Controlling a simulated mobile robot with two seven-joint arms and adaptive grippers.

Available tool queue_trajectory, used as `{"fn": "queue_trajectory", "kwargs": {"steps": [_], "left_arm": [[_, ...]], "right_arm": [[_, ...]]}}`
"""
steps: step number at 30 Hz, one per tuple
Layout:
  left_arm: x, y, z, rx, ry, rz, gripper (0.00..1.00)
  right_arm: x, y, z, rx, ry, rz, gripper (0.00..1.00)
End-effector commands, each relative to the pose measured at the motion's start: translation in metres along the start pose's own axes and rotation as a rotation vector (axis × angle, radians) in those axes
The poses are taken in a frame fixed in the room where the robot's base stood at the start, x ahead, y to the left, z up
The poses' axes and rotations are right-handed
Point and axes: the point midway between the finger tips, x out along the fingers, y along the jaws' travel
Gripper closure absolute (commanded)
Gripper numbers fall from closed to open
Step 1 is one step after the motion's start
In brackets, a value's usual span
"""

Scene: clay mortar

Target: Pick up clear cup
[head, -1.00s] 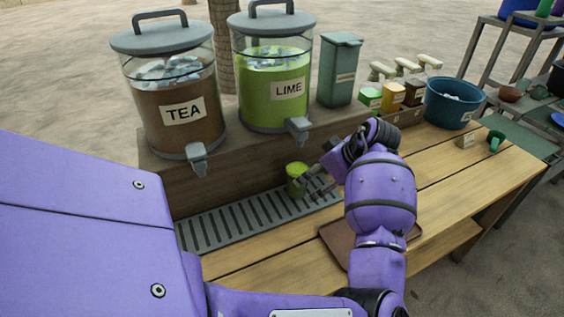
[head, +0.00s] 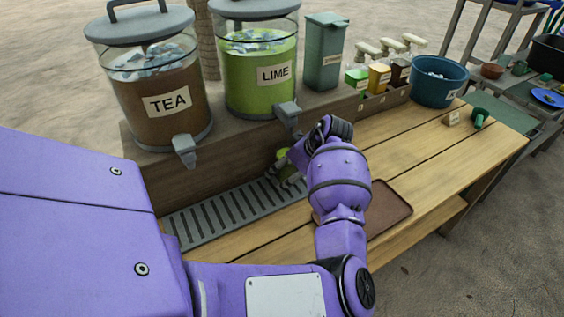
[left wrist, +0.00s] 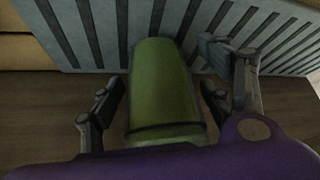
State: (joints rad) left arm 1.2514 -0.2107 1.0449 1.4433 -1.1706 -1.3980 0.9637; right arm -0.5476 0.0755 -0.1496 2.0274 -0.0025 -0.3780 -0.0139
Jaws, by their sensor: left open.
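The clear cup (head: 283,156), filled with green liquid, stands below the lime dispenser's tap at the grate. It is partly hidden by my left gripper (head: 286,172). In the left wrist view the green cup (left wrist: 160,75) lies between the two open fingers of my left gripper (left wrist: 162,98). Gaps show between the cup and the fingers on both sides. My right gripper is out of view.
The lime dispenser (head: 258,85) and tea dispenser (head: 160,110) stand behind the grate (head: 225,212). A brown tray (head: 385,207) lies right of my forearm. A blue tub (head: 437,85) and small boxes stand farther right.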

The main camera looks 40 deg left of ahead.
Motion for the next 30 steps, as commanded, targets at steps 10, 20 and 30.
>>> {"fn": "queue_trajectory", "kwargs": {"steps": [10,20,30], "left_arm": [[-0.0006,0.0004,0.0,-0.001,0.0,0.001,0.49],[-0.0015,0.001,-0.0008,-0.001,0.001,0.002,0.9],[-0.0015,0.0005,-0.0024,-0.001,0.001,0.002,0.97]], "right_arm": [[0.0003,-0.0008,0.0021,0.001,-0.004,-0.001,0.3],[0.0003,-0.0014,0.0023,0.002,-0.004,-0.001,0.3],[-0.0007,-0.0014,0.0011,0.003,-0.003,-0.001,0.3]]}}
